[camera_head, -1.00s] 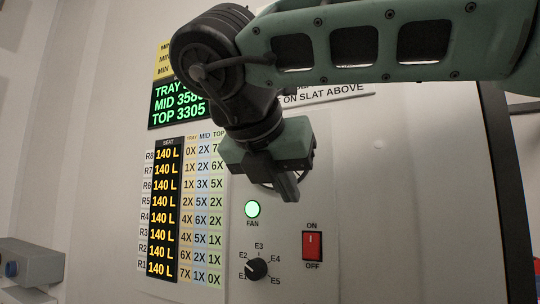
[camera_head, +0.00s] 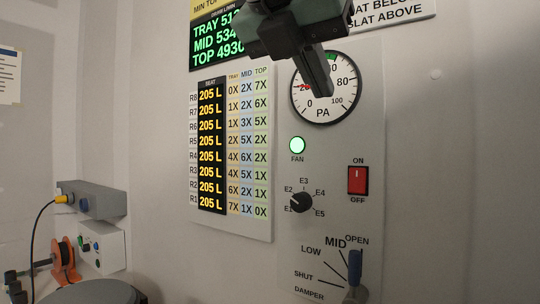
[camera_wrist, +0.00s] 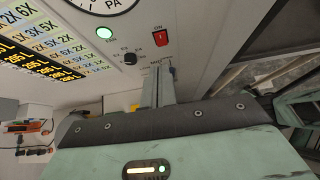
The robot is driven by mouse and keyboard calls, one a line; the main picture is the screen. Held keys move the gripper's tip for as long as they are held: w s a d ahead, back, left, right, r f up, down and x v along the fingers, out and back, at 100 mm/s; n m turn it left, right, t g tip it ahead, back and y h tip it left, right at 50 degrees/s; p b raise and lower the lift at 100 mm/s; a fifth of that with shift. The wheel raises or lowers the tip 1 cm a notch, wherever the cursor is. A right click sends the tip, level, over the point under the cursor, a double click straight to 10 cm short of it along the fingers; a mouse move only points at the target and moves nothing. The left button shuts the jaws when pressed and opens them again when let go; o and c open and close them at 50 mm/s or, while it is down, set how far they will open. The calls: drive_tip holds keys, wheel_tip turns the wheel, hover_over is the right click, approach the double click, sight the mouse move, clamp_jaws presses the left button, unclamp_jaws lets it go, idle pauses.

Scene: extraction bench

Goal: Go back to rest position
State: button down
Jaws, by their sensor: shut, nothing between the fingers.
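My gripper (camera_head: 318,72) is at the top of the head view, pointing down in front of the pressure gauge (camera_head: 341,102) and hiding part of its dial. Its fingers are together with nothing between them. In the wrist view the fingers (camera_wrist: 158,84) stand at the middle, below the panel's controls. The gripper touches nothing that I can see. The rest of my arm is out of the head view.
The wall panel holds a green fan lamp (camera_head: 297,145), a red switch (camera_head: 358,181), a black knob (camera_head: 302,202) and a blue damper lever (camera_head: 355,268). A seat chart (camera_head: 211,145) hangs left.

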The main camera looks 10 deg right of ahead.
drive_tip(key=w+a+n+t+y, duration=0.5)
drive_tip(key=w+a+n+t, duration=0.6)
drive_tip(key=n, duration=0.5)
drive_tip(key=s+a+f+n+g+y, duration=0.1)
drive_tip(key=a+f+n+g+y, duration=0.25)
drive_tip(key=f+n+y, duration=0.4)
drive_tip(key=s+a+f+n+g+y, duration=0.15)
drive_tip(key=a+f+n+y, duration=0.25)
drive_tip(key=f+n, duration=0.65)
drive_tip(key=s+d+f+n+g+h, duration=0.1)
drive_tip(key=s+d+f+n+g, duration=0.1)
drive_tip(key=s+f+n+g, duration=0.35)
drive_tip(key=s+d+f+n+g+h, duration=0.1)
drive_tip(key=s+d+f+n+g, duration=0.15)
drive_tip(key=f+n, duration=0.45)
drive_tip(key=s+d+f+n+g+h, duration=0.5)
drive_tip(key=s+d+f+n+h, duration=0.1)
drive_tip(key=s+d+f, duration=0.6)
drive_tip(key=d+f, duration=0.1)
drive_tip(key=d, duration=0.1)
drive_tip(key=shift+d+f+g, duration=0.15)
drive_tip(key=shift+d+g, duration=0.15)
drive_tip(key=shift+d, duration=0.1)
